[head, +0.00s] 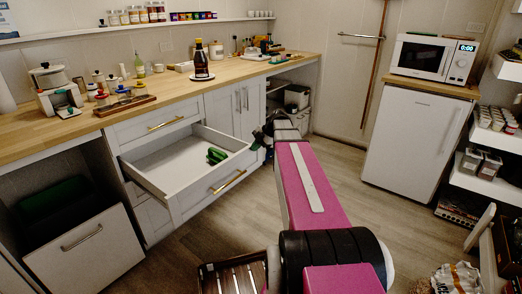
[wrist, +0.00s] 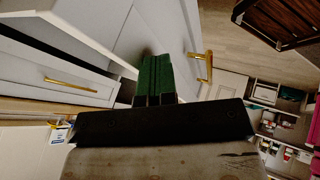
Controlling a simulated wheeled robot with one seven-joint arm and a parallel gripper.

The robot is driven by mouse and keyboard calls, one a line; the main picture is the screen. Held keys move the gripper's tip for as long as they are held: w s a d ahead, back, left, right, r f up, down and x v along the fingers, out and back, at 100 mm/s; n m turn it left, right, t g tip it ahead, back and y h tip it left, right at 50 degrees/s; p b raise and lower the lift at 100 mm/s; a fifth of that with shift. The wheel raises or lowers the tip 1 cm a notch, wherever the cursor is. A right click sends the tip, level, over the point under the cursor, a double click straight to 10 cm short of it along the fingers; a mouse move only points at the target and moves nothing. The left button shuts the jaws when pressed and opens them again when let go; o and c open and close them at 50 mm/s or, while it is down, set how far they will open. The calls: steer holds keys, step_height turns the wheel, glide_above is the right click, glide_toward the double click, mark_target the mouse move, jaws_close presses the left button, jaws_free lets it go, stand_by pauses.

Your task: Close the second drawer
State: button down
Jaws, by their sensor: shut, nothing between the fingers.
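The second drawer (head: 150,178) is pulled well out, its floor and walls showing, with a brass handle (head: 229,181) on its front. The drawer (head: 165,123) above it is shut. In the wrist view, my gripper (wrist: 153,60) has its green fingers together over a white surface, with a dark shadow at the tips. A brass handle (wrist: 203,66) shows just right of them. In the head view, my arm reaches the drawer's right side. Dark green bars (head: 216,155) show inside the drawer; they match my fingers in colour, but I cannot tell whether they are my fingertips.
The counter (head: 170,88) above holds a bottle (head: 200,62), jars and appliances. A tilted-out bin front (head: 85,250) stands left of the drawer. A dark slatted crate (head: 232,275) sits on the floor near me. Floor is clear before the white fridge (head: 415,135).

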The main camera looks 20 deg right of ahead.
steer(key=w+a, duration=1.1)
steer(key=w, duration=0.4)
steer(key=w+a, duration=1.1)
steer(key=w, duration=0.4)
steer(key=shift+w+a, duration=0.2)
steer(key=shift+w, duration=0.15)
steer(key=shift+s, duration=0.1)
